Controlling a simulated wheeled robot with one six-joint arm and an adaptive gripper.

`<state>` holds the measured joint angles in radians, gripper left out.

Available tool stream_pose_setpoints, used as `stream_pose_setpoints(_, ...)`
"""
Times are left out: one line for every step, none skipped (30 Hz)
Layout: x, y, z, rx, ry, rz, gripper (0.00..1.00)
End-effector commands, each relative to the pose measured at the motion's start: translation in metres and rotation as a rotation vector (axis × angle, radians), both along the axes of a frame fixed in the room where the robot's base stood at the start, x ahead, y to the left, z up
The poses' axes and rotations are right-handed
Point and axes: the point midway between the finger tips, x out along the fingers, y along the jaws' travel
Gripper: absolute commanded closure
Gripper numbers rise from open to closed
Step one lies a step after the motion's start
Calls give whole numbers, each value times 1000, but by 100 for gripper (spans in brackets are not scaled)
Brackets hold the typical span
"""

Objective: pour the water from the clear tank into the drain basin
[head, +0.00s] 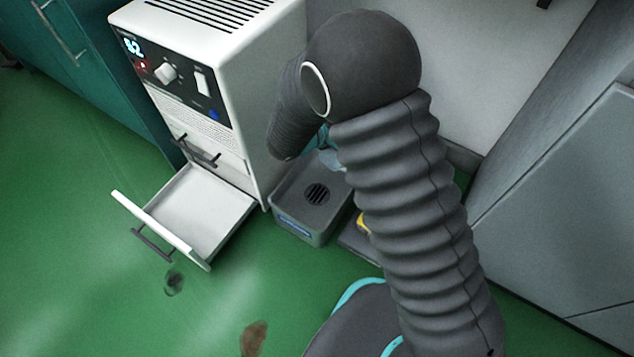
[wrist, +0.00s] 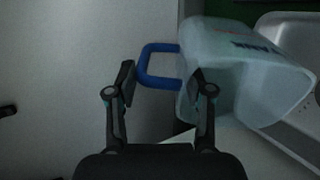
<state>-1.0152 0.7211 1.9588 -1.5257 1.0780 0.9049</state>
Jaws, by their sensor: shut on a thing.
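The clear tank (wrist: 240,75) is a pale, see-through container with dark lettering and a blue handle (wrist: 158,47). My gripper (wrist: 163,78) is shut on this handle, its two fingers on either side of it in the wrist view. The tank looks tilted there. In the head view, only a pale bluish bit of the tank (head: 331,159) shows under my arm, above the back of the drain basin. The grey drain basin (head: 292,213) stands on the floor with a dark round grate in it. Any water in the tank cannot be made out.
A white machine (head: 240,80) with a lit display stands left of the basin. Its lower white drawer (head: 160,229) is pulled out over the green floor. A grey cabinet (head: 570,210) is at right. Dark spots mark the floor in front, which is otherwise clear.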

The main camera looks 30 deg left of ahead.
Motion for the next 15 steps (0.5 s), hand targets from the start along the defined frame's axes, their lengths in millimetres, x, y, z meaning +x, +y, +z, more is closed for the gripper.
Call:
stream_pose_setpoints(5, -2, 3, 16, 29, -4, 100)
stream_pose_setpoints(7, -3, 4, 23, 50, -3, 100)
stream_pose_setpoints(9, -4, 9, 30, 77, -4, 100)
stream_pose_setpoints(12, -5, 10, 35, 96, -4, 100)
stream_pose_setpoints(14, -6, 10, 43, 116, -3, 100)
stream_pose_setpoints(16, -7, 8, 53, 145, -5, 100)
stream_pose_setpoints(18, -7, 8, 60, 164, -5, 100)
stream_pose_setpoints(20, -8, 8, 68, 185, -5, 100)
stream_pose_setpoints(23, -9, 9, 77, 214, -4, 100)
stream_pose_setpoints(25, -10, 10, 86, 237, -5, 100)
stream_pose_setpoints(27, -11, 10, 93, 257, -5, 100)
stream_pose_setpoints(29, -12, 9, 100, 284, -5, 100)
stream_pose_setpoints(31, -12, 9, 107, 302, -5, 100)
stream_pose_setpoints(34, -13, 9, 115, 321, -6, 100)
stream_pose_setpoints(36, -14, 8, 120, 342, -4, 100)
